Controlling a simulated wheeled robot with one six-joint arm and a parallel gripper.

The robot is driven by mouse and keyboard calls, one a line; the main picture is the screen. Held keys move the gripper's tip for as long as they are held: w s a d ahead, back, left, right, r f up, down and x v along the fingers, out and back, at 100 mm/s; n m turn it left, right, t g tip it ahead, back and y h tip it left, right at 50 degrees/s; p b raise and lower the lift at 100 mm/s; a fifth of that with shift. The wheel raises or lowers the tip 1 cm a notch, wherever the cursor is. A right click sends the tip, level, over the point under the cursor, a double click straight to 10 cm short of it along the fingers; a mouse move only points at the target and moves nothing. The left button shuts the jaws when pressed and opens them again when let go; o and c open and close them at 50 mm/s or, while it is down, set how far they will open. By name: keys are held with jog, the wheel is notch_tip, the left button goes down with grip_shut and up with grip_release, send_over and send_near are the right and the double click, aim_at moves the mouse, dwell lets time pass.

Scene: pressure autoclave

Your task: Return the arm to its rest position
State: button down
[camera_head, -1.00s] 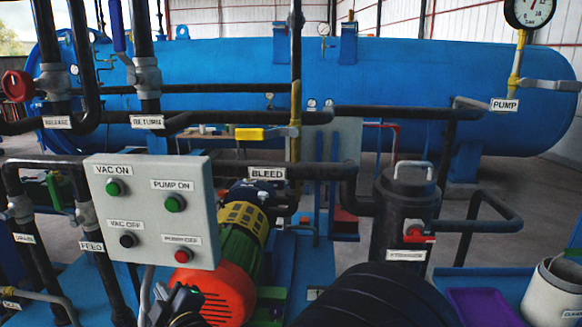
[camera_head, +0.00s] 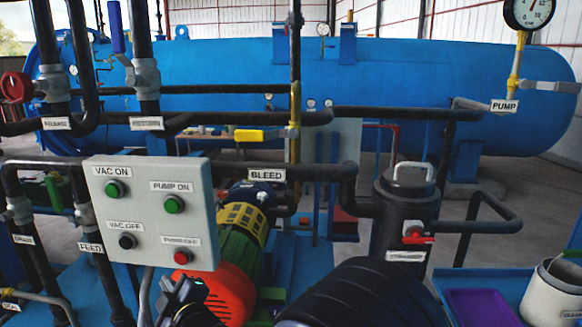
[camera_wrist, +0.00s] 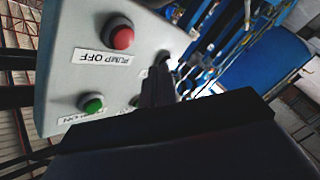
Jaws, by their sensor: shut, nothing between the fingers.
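My gripper (camera_head: 172,297) is at the lower left of the head view, just below the grey control box (camera_head: 151,210). It is dark, and its fingers are shut with nothing visible between them. My black arm link fills the bottom middle of that view. In the wrist view my gripper (camera_wrist: 158,85) points toward the box, with the red pump-off button (camera_wrist: 118,37) and a green button (camera_wrist: 92,104) to its left. I cannot tell how wide the gap between fingers and box is.
An orange and green motor-pump (camera_head: 232,265) stands just right of my gripper. A dark strainer vessel (camera_head: 405,220) stands to the right, near a purple tray (camera_head: 484,308) and a white container (camera_head: 553,290). Black pipes run across, with a large blue autoclave (camera_head: 400,85) behind.

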jog(key=b, duration=0.3)
jog(key=shift+w+f, duration=0.2)
jog(key=shift+w, duration=0.1)
jog(key=shift+b, duration=0.8)
jog(key=r+p, duration=0.1)
jog(key=p, duration=0.2)
jog(key=shift+p, duration=1.05)
